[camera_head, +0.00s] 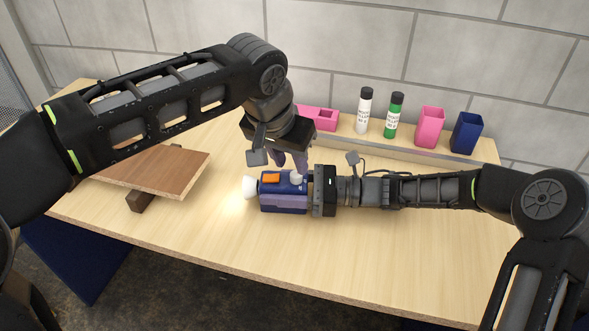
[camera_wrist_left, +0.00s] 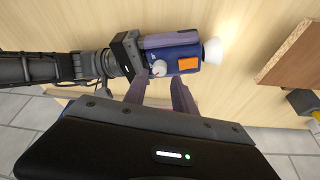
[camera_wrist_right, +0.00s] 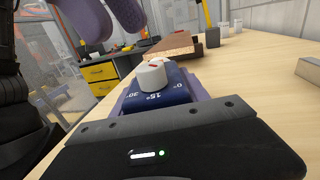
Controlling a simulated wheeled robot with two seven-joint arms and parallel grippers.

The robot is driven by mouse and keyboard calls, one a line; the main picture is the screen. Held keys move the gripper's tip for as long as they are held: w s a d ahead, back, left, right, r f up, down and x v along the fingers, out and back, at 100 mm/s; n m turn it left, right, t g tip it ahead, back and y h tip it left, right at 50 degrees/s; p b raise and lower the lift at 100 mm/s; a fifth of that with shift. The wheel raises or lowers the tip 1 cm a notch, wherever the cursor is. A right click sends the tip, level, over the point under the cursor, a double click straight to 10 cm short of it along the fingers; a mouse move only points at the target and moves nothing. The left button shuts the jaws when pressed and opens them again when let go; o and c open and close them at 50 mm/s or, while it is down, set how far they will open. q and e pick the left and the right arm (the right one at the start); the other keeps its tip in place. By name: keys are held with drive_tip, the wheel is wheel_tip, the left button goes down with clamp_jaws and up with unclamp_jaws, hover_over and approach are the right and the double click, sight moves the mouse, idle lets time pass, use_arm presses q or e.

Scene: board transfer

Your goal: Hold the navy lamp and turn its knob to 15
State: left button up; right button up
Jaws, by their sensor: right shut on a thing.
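The navy lamp (camera_head: 269,188) is over the table, with a glowing white head at its left end and an orange button on top. My right gripper (camera_head: 285,192) is shut on its body from the right, purple fingers along the sides. The white knob (camera_head: 296,178) is on top near the right gripper. In the right wrist view the knob (camera_wrist_right: 152,74) has a red mark, beside labels 0°, 15° and 30°; which one it points at is unclear. My left gripper (camera_wrist_left: 160,84) is open, its fingers apart above the knob and not closed on it.
A wooden board (camera_head: 160,170) rests tilted on a dark block (camera_head: 142,201) at the left. A pink holder (camera_head: 319,117), white bottle (camera_head: 364,111), green bottle (camera_head: 393,115), pink cup (camera_head: 429,127) and navy cup (camera_head: 466,132) stand along the back. The front table area is clear.

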sight(296, 174)
use_arm(q)
drive_tip(key=x, duration=0.4)
drive_tip(key=shift+d+f, duration=0.1)
drive_tip(key=shift+f, duration=0.15)
drive_tip(key=shift+w, duration=0.1)
drive_tip(key=shift+c, duration=0.3)
clamp_jaws()
